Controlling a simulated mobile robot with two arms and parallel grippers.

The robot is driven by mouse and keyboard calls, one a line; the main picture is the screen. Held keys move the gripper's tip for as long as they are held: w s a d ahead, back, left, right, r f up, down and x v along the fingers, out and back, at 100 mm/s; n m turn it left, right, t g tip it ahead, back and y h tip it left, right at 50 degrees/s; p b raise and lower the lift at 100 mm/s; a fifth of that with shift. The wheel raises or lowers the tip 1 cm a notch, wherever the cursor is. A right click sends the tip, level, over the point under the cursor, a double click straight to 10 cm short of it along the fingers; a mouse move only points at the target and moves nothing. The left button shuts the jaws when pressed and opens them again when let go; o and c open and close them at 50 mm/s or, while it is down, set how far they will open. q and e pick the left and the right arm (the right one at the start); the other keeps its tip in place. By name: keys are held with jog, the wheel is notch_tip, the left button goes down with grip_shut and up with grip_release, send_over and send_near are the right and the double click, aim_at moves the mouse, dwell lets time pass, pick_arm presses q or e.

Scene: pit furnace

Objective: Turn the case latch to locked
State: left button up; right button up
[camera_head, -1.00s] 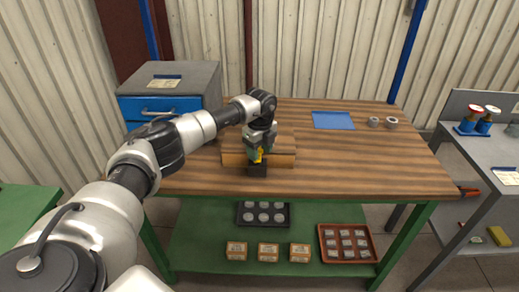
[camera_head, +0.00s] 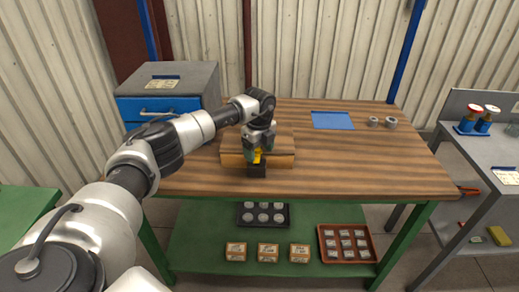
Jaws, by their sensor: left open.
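A wooden case (camera_head: 281,160) sits on the workbench (camera_head: 345,170), left of its middle. A small black block (camera_head: 257,171) is at the case's front face, with a yellow latch handle (camera_head: 257,158) above it. My left gripper (camera_head: 257,154) points down at the latch handle, its fingers open around or right beside it. Whether the fingers touch the handle is too small to tell. The gripper and wrist hide part of the latch and the case's top. My right gripper is not in view.
A grey cabinet with a blue drawer (camera_head: 158,107) stands at the back left. A blue mat (camera_head: 332,120) and two grey rings (camera_head: 391,122) lie at the back. The lower shelf holds a black tray (camera_head: 262,226), small boxes (camera_head: 268,250) and a reddish tray (camera_head: 347,259). The bench's right half is mostly clear.

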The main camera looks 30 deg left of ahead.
pick_arm(q)
notch_tip(320, 180, up, 11)
jog(key=b, duration=0.1)
dwell(0.3)
jog(key=shift+f, duration=0.1)
